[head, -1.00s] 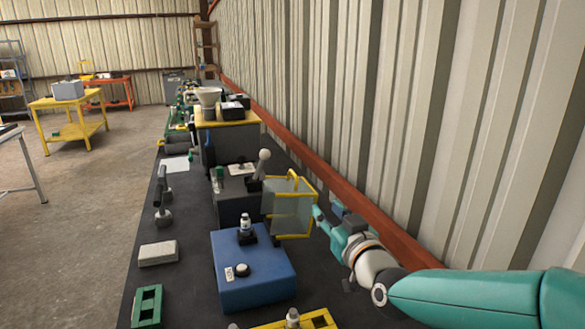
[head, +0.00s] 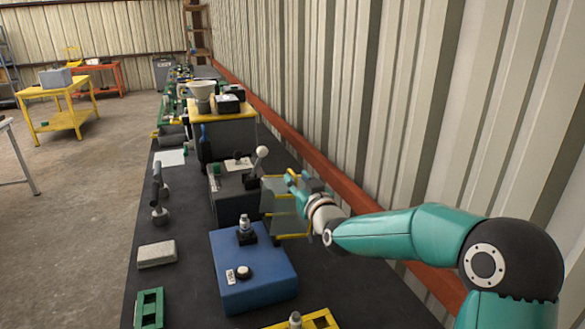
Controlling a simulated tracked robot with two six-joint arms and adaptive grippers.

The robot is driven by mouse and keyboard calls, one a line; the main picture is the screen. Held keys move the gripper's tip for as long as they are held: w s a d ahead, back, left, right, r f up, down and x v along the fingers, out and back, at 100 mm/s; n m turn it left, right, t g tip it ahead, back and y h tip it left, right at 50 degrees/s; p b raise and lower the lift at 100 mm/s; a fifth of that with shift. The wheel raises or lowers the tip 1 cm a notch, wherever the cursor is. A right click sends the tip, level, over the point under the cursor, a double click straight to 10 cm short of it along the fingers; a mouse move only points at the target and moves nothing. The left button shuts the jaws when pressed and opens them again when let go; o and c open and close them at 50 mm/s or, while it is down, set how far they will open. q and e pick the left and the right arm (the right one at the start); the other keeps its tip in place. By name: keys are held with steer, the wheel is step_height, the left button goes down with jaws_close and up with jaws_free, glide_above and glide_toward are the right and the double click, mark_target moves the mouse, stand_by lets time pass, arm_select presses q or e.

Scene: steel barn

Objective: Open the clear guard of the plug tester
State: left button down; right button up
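The plug tester appears to be the blue box (head: 262,285), with a white-topped plug (head: 245,226) upright in a dark holder and a round knob (head: 243,272) on top. The clear guard (head: 270,203), a see-through cover with yellow edges, stands raised and tilted at the box's far right corner. I cannot see its hinge. My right gripper (head: 296,180) is at the guard's upper right part and covers some of it. Whether it touches the guard or its fingers are closed is not clear. My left gripper is not in view.
Just behind stands a dark grey unit (head: 233,205) with a ball-topped lever (head: 259,160). A grey block (head: 157,254) and a green block (head: 149,308) lie to the left; a yellow holder (head: 318,320) is at the front. The corrugated wall (head: 400,120) runs close on the right.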

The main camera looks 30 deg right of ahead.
steer(key=shift+p+x, duration=0.45)
steer(key=shift+x, duration=1.55)
steer(key=shift+c, duration=0.3)
jaws_close()
